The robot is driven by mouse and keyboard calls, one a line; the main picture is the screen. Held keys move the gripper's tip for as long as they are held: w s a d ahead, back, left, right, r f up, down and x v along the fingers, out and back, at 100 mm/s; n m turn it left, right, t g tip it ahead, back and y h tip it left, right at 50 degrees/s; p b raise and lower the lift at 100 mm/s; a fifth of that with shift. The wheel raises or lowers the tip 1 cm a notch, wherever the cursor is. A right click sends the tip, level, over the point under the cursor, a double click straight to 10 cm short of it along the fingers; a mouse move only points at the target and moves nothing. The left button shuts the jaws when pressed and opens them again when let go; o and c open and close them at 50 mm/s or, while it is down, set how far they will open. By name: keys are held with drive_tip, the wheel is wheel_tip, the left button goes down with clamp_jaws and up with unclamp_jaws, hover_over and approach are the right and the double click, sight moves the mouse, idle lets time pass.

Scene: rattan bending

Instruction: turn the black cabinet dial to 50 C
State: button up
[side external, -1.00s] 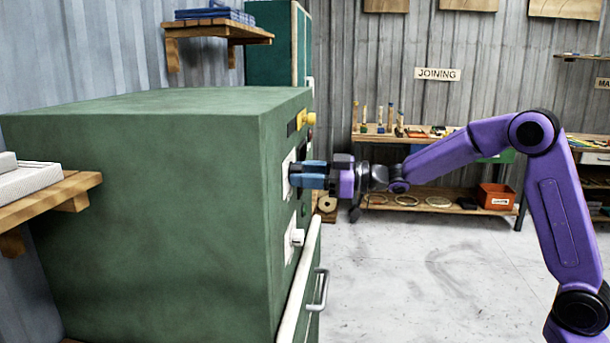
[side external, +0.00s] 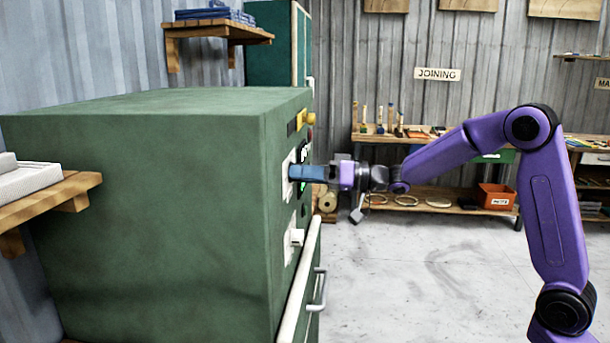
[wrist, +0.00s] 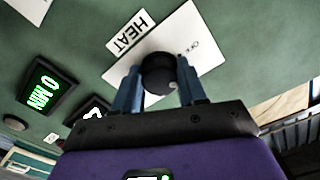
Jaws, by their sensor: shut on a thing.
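The black dial (wrist: 158,72) sits on a white plate (wrist: 196,32) beside a HEAT label in the wrist view. My gripper (wrist: 160,88) is shut on the dial, with one blue finger on each side of it. In the side external view my gripper (side external: 300,173) reaches the front of the green cabinet (side external: 150,200) from the right, and its fingers hide the dial. The plate's markings are mostly cut off or unreadable, so the dial's setting cannot be read. A second display (wrist: 92,108) is partly hidden behind my gripper.
A lit green display (wrist: 45,85) reads 0 MIN. A yellow knob (side external: 308,118) is above my gripper, and a white knob (side external: 296,237) is below it on the cabinet front. A drawer handle (side external: 319,289) juts out lower down. The floor to the right is clear.

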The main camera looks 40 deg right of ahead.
drive_tip(key=shift+s+a+f+m, duration=0.1)
drive_tip(key=shift+f+m, duration=0.05)
drive_tip(key=shift+m, duration=0.6)
drive_tip(key=shift+a+f+m, duration=0.1)
drive_tip(key=shift+f+m, duration=0.05)
drive_tip(key=shift+m, duration=0.6)
drive_tip(key=o, duration=1.1)
drive_tip(key=shift+a, duration=0.1)
drive_tip(key=shift+c, duration=0.2)
drive_tip(key=shift+r, duration=0.15)
drive_tip(key=v, duration=1.7)
drive_tip(key=shift+d, duration=0.3)
drive_tip(key=shift+s+r, duration=0.15)
